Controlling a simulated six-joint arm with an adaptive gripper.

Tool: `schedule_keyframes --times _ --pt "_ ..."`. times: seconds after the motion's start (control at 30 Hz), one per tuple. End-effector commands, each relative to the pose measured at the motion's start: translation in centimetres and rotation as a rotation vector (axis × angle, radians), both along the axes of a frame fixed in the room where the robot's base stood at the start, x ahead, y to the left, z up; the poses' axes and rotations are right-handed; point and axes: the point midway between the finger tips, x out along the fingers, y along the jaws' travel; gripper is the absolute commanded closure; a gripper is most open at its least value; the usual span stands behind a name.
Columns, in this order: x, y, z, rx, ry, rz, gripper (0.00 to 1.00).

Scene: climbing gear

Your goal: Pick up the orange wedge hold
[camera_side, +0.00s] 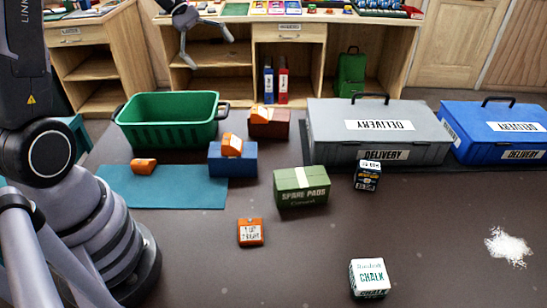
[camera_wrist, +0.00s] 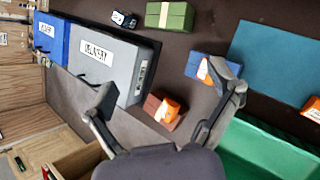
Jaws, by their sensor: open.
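Three orange holds are in view. One (camera_side: 143,166) lies on the teal mat and shows at the right edge of the wrist view (camera_wrist: 312,109). One (camera_side: 232,145) sits on a blue block (camera_side: 231,166); in the wrist view it (camera_wrist: 203,70) is partly hidden by a finger. One (camera_side: 262,113) sits on a red-brown block (camera_side: 268,130); in the wrist view it (camera_wrist: 168,110) appears between my fingers. Which one is the wedge hold I cannot tell for sure. My gripper (camera_side: 208,50) is open and empty, raised above and apart from them.
A green crate (camera_side: 168,133) stands behind the teal mat (camera_side: 185,194). Grey (camera_side: 375,147) and blue (camera_side: 495,143) delivery cases stand right. A green spare pads box (camera_side: 301,188), a dark small box (camera_side: 367,176), an orange box (camera_side: 250,233) and a chalk box (camera_side: 369,278) stand nearer.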

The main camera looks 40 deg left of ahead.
Motion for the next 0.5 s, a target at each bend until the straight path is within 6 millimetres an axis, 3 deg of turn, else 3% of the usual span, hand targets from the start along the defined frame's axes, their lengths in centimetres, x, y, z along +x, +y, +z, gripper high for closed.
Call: schedule_keyframes --times 0.1,0.2,0.4,0.5 --pt "3.4 4.4 -4.8 -0.199 0.094 0.233 0.11" --pt "5.4 8.2 -8.8 -0.361 0.149 0.426 0.11" --pt "6.8 14.2 -15.9 -0.605 0.213 0.717 0.11" --pt "6.8 15.7 -17.9 -0.669 0.224 0.793 0.11"
